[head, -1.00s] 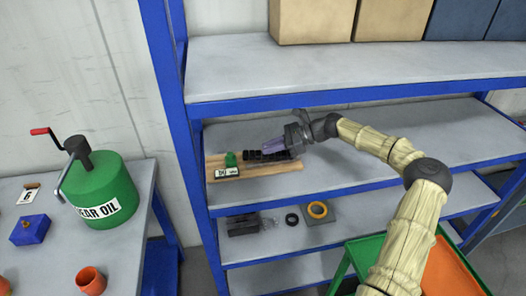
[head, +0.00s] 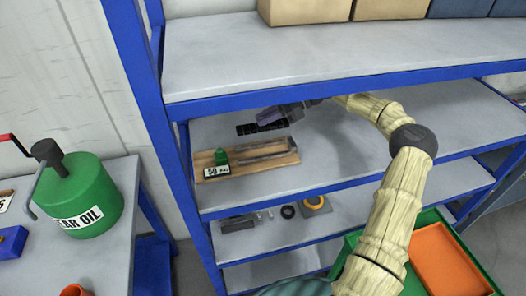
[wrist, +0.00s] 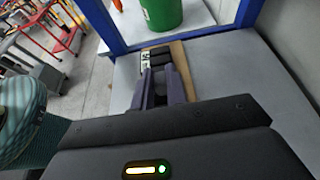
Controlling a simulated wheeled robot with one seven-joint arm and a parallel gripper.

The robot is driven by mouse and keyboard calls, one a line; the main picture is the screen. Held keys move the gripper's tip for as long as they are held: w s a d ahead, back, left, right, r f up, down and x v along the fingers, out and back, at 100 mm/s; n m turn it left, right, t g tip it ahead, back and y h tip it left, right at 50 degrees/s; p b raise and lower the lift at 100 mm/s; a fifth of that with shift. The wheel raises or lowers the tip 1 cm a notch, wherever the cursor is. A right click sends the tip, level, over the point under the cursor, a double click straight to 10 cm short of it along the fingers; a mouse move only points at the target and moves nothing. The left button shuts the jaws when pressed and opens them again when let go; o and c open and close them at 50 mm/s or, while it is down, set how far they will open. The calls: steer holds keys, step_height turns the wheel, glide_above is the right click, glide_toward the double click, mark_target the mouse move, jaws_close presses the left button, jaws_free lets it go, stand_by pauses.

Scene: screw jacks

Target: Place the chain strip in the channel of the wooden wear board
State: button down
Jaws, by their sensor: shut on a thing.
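The black chain strip (head: 247,129) is held by my gripper (head: 270,116), whose purple fingers are shut on it. In the head view the strip appears above and behind the wooden wear board (head: 268,166); its exact height over the board is unclear. The board lies on the middle shelf. Its channel (head: 262,152) shows as a grey-edged groove and looks empty. A green piece and a number label sit at the board's left end. In the wrist view the fingers (wrist: 163,88) point towards the strip's dark links (wrist: 160,53), with the tan board (wrist: 184,68) beyond.
The blue-edged upper shelf (head: 330,88) hangs close above my gripper. The middle shelf (head: 345,150) is clear right of the board. A green oil can (head: 85,205) stands on the left table.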

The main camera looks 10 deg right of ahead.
steer(key=shift+s+a, duration=0.1)
steer(key=shift+s, duration=0.1)
steer(key=shift+f, duration=0.15)
steer(key=shift+f+p, duration=0.7)
steer(key=shift+f, duration=2)
steer(key=shift+f+p, duration=0.55)
steer(key=shift+f, duration=1.5)
steer(key=shift+f, duration=0.1)
steer(key=c, duration=1.4)
jaws_free()
steer(key=shift+w, duration=0.15)
steer(key=shift+a, duration=0.1)
